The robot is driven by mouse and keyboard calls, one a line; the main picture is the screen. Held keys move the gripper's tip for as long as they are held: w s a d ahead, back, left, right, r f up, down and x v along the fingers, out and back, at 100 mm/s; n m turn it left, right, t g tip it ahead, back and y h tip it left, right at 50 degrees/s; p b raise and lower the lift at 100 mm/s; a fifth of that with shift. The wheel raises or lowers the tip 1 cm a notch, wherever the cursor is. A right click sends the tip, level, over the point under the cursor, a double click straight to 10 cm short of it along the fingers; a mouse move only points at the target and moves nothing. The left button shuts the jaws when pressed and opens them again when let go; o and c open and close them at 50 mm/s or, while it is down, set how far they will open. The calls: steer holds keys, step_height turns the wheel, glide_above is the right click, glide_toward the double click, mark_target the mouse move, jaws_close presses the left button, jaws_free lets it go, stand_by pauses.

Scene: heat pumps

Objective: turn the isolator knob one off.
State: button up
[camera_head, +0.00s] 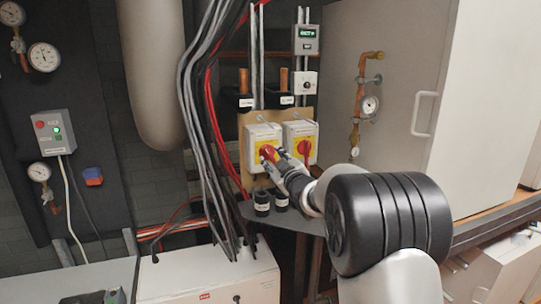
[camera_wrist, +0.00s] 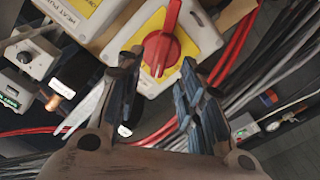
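Two isolator boxes with yellow plates and red knobs sit side by side on a tan board in the head view. My gripper (camera_head: 279,163) is at the left box (camera_head: 262,131), and its red knob (camera_head: 268,152) shows just beyond the fingers. The right box has its own red knob (camera_head: 304,148), clear of my gripper. In the wrist view, the left box's red knob (camera_wrist: 162,48) lies ahead of and between my two spread fingers (camera_wrist: 159,62). The fingers are apart with nothing clamped. Contact with the knob cannot be told. I cannot read which isolator is number one.
Grey and red cables (camera_head: 205,100) hang close left of the boxes. Black cylinders (camera_head: 262,202) stand below them. A copper pipe with a gauge (camera_head: 370,105) is on the right. A grey box with buttons (camera_head: 52,132) is mounted at the left.

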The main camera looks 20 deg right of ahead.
mark_target(269, 154)
steer(key=shift+w, duration=1.85)
steer(key=shift+c, duration=0.2)
jaws_close()
